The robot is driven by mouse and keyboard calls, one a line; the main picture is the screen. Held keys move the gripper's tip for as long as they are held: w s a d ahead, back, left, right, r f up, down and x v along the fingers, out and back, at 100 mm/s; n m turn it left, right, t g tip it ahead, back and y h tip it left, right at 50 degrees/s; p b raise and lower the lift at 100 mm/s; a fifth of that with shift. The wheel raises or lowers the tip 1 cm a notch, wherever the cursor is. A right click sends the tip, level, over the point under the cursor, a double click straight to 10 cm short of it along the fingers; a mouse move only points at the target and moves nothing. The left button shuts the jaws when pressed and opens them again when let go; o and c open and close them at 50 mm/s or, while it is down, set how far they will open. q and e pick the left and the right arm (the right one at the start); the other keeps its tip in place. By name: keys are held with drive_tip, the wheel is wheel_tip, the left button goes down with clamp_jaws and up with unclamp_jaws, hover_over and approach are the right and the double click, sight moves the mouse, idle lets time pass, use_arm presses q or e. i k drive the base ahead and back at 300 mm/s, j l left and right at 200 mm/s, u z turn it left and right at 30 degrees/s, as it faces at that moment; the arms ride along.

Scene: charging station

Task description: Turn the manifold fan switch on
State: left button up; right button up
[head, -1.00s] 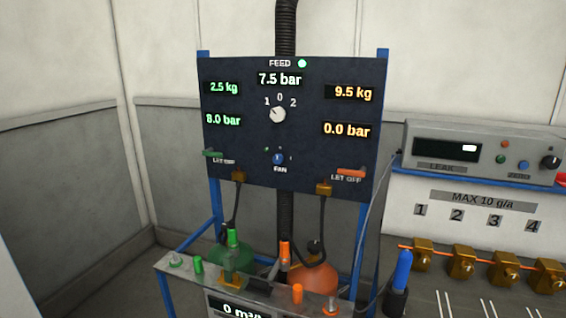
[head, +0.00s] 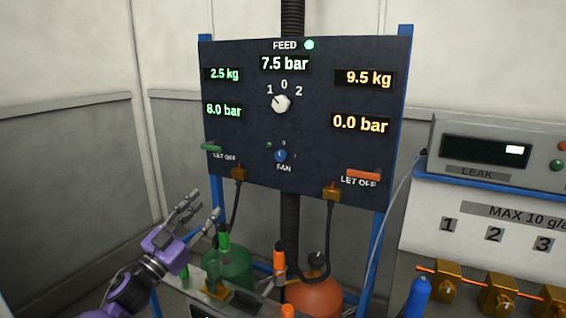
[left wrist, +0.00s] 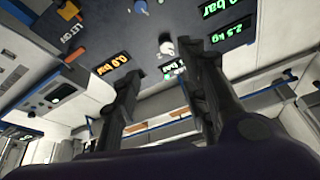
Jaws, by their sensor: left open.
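The fan switch (head: 280,156) is a small round blue knob low in the middle of the dark feed panel (head: 240,60), above the word FAN. Its light pointer mark seems to be near upright, but it is too small to read surely. My left gripper (head: 205,204) is open and empty, below and left of the knob, in front of the panel's lower left edge and clear of the switch. My right gripper is not in view.
A white selector knob (head: 281,103) sits above the fan switch. A green lever (head: 211,147) and an orange lever (head: 363,175) flank it. Below stand a green tank (head: 238,262), an orange tank (head: 318,297) and hoses. The leak tester (head: 485,150) is at right.

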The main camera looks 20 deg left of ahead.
sight(281, 156)
drive_tip(key=i+l, duration=0.1)
drive_tip(key=i, duration=0.35)
drive_tip(key=i+l, duration=0.15)
drive_tip(key=i, duration=0.25)
